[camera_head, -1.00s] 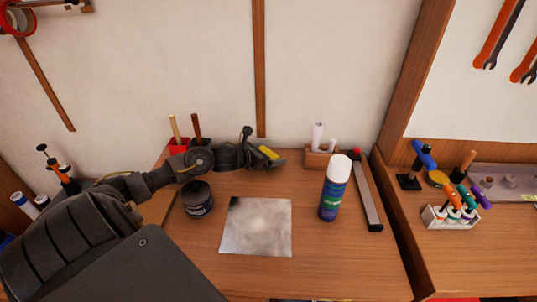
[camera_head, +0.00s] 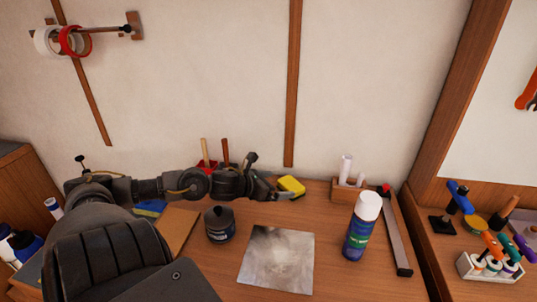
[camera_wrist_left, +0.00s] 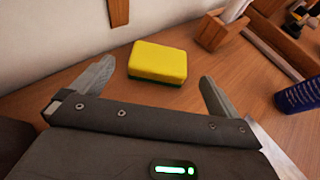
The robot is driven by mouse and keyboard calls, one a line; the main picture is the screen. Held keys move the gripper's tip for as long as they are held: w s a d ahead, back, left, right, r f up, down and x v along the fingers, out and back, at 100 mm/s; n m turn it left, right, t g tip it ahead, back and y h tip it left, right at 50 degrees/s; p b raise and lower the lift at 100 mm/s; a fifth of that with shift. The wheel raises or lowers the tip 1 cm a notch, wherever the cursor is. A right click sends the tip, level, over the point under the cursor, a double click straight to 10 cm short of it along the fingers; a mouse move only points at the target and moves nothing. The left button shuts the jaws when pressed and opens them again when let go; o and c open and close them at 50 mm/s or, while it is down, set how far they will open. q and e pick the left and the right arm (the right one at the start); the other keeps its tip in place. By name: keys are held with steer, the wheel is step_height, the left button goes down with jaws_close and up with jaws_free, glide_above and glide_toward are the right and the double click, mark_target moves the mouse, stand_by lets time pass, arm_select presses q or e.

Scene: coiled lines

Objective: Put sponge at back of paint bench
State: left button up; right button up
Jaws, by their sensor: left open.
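The yellow sponge (camera_head: 292,185) with a green underside lies flat at the back of the wooden paint bench (camera_head: 330,268), near the wall. My left gripper (camera_head: 283,193) is just left of it in the head view, low over the bench. In the left wrist view the sponge (camera_wrist_left: 158,62) lies beyond and between the two spread fingertips of my left gripper (camera_wrist_left: 155,85). Nothing is held, and the sponge looks apart from both fingers. My right gripper is not in view.
A spray can (camera_head: 361,227) and a wooden holder with white rolls (camera_head: 348,189) stand to the right. A dark jar (camera_head: 219,226) stands left of a grey metal sheet (camera_head: 278,260). Brushes in a red container (camera_head: 207,165) stand behind my left arm. Bench between sheet and can is clear.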

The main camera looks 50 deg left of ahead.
arm_select(q)
steer(key=shift+p+v, duration=0.3)
steer(key=shift+v, duration=1.3)
